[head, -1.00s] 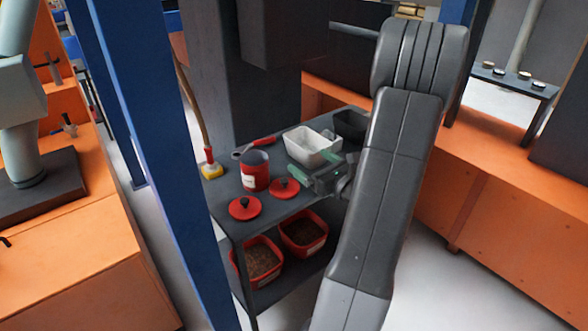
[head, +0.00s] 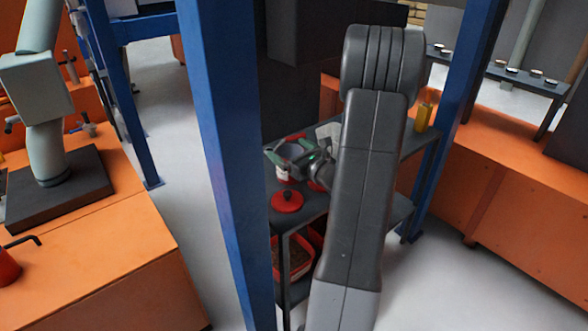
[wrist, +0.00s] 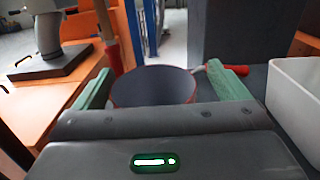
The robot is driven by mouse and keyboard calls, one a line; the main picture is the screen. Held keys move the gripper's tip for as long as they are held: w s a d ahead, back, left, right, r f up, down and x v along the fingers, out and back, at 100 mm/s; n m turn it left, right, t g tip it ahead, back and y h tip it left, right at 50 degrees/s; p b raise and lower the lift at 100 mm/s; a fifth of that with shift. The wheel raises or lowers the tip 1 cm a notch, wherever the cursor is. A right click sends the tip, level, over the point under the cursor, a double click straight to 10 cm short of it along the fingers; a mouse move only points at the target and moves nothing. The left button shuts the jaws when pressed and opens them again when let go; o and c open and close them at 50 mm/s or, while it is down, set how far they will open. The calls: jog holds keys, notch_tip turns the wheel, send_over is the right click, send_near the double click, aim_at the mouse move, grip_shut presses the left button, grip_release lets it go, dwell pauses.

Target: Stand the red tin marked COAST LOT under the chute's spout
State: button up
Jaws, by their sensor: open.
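A red open-topped tin (head: 284,174) with a pale label stands on the dark shelf unit (head: 318,204); its lettering cannot be read. In the wrist view the tin's red rim and dark interior (wrist: 152,85) show between the green fingers of my gripper (wrist: 159,72). My gripper (head: 302,157) is open at the tin, with a finger on each side. Whether the fingers touch it cannot be told. My arm and gripper hide part of the shelf. I cannot pick out the chute's spout for sure.
A red lid (head: 287,202) lies in front of the tin. A white bin (wrist: 298,90) stands to the right in the wrist view, with a red-handled tool (wrist: 228,69) behind. A blue post (head: 222,150) stands close left. A yellow bottle (head: 424,116) is at right.

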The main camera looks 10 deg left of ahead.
jog(key=c, duration=1.4)
jog(key=shift+r, duration=0.1)
